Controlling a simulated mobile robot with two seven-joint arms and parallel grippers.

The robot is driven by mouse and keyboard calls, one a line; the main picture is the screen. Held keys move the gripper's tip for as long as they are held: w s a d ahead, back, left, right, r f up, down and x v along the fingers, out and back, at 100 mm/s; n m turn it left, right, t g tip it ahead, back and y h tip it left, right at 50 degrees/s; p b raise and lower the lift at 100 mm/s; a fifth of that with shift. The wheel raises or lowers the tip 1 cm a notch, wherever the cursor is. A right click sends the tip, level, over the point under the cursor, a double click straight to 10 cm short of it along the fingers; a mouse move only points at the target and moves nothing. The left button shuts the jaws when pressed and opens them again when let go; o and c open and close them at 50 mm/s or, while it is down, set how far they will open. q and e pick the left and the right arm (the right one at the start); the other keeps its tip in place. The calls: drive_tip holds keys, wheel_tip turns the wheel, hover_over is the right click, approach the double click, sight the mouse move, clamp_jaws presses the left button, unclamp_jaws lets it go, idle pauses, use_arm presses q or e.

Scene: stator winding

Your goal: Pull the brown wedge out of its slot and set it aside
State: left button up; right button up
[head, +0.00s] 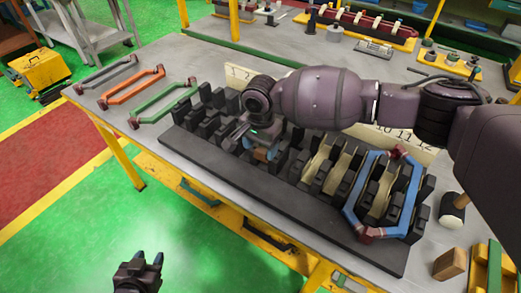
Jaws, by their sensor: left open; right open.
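The black toothed stator block (215,168) lies along the table. A small brown piece (262,155), which looks like the wedge, shows among its teeth close to the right gripper. My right gripper (250,146) is open and points down over the teeth at this piece; its arm comes in from the right. The gripper and arm partly hide the slot, and I cannot tell whether the fingers touch the piece. My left gripper (143,268) is open and empty, low in front of the table, away from the stator.
A blue coil (352,190) sits around teeth at the stator's right, beside tan slot strips (345,165). Grey (105,75), orange (132,87) and green (160,103) coils lie at the left. A mallet (454,208) and wooden block (449,264) lie right. The table's front left is bare.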

sight(260, 153)
wheel_tip(260, 153, up, 9)
drive_tip(key=shift+f, duration=0.15)
drive_tip(key=shift+s+f, duration=0.1)
idle(0.6)
